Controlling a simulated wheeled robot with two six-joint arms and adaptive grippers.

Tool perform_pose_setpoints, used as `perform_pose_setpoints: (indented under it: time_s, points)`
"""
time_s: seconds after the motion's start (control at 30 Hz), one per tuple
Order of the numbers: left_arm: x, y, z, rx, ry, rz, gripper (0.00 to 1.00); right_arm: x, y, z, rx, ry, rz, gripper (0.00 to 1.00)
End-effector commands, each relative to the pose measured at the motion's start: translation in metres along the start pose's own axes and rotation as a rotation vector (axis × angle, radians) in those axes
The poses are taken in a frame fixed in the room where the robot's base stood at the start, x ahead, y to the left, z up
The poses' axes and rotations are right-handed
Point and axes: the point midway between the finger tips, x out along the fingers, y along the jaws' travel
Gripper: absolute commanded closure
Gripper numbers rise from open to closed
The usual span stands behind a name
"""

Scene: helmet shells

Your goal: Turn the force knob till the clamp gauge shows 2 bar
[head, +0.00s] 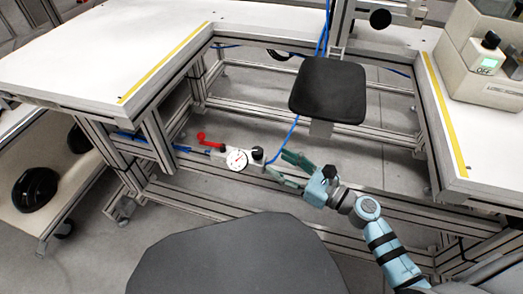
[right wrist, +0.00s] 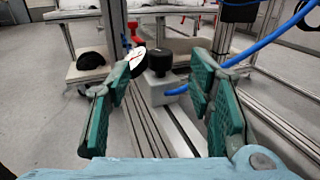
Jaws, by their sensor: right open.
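The force knob (head: 257,153) is a small black cap on a pale block (right wrist: 163,90), fixed to a low frame rail. The round white clamp gauge (head: 237,159) sits just left of it; its reading is too small to make out. In the right wrist view the knob (right wrist: 160,60) appears ahead, between the two green fingers, with a gap to each. My right gripper (head: 281,164) is open and empty, a little to the right of the knob. My left gripper is out of view.
A red lever (head: 207,139) stands left of the gauge. A blue hose (head: 287,138) rises from the block beside the gripper. A dark seat pad (head: 328,90) hangs above. White tabletops (head: 85,60) flank the gap. A black helmet shell (head: 36,188) lies on the lower left shelf.

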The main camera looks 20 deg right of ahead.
Motion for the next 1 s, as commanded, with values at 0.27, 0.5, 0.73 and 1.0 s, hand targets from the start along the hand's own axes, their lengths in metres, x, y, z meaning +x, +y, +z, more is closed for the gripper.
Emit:
perform_pose_setpoints:
  time_s: [0.27, 0.5, 0.73, 1.0]
  points:
    - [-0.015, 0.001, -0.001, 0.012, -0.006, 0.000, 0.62, 0.060, -0.001, -0.002, 0.001, 0.000, -0.002, 0.52]
    - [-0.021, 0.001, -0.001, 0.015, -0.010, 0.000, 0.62, 0.069, 0.000, -0.001, 0.001, 0.003, -0.002, 0.52]
    - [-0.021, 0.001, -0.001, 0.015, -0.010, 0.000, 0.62, 0.069, 0.000, -0.001, 0.000, 0.003, -0.002, 0.70]
    - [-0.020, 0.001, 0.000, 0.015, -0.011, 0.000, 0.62, 0.069, 0.000, -0.002, 0.000, 0.003, -0.001, 1.00]
